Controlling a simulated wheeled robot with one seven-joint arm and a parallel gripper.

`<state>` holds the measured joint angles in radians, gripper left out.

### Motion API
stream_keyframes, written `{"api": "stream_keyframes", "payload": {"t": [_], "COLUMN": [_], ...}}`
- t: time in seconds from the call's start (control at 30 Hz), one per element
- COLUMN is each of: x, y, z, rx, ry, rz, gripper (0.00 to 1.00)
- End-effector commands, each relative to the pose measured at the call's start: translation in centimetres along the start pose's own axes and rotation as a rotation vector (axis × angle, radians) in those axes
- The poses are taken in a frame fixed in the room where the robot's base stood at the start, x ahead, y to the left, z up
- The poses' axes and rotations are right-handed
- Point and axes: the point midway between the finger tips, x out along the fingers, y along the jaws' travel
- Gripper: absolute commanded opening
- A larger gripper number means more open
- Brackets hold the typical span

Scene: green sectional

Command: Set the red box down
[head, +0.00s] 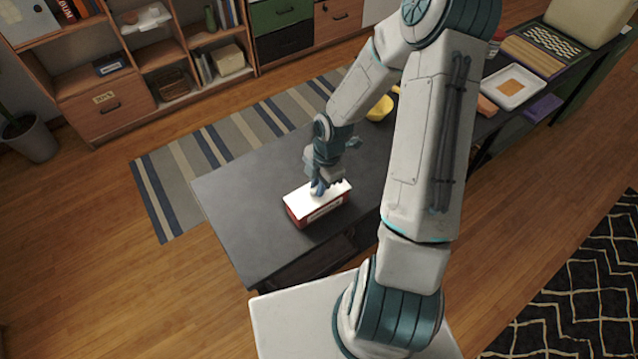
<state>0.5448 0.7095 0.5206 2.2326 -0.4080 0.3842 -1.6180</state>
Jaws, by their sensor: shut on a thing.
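The red box (302,212) is at the near left part of the dark grey table (240,197). It has red sides, a white top and a pale label on the near side. My gripper (321,188) is above it, pointing down, with its fingers at the top of the box, and is shut on it. The box looks level. Its underside is hidden, so I cannot tell whether it rests on the table or hangs just above it. The far edge of the box is partly covered by the gripper.
A yellow bowl (380,108) stands farther back on the table, partly behind my arm. A white tray (514,86) lies at the far right end. The table's left part is bare. A striped rug (215,147) and shelves (150,60) lie beyond.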

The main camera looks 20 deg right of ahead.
Motion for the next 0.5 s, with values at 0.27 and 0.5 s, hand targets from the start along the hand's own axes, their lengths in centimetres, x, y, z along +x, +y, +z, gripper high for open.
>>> {"api": "stream_keyframes", "payload": {"t": [0.27, 0.5], "x": [0.16, -0.37], "y": [-0.01, 0.01], "z": [0.03, 0.0], "rx": [0.0, 0.001], "ry": [0.0, 0.0], "rz": [0.0, 0.001], "gripper": [0.37, 0.37]}}
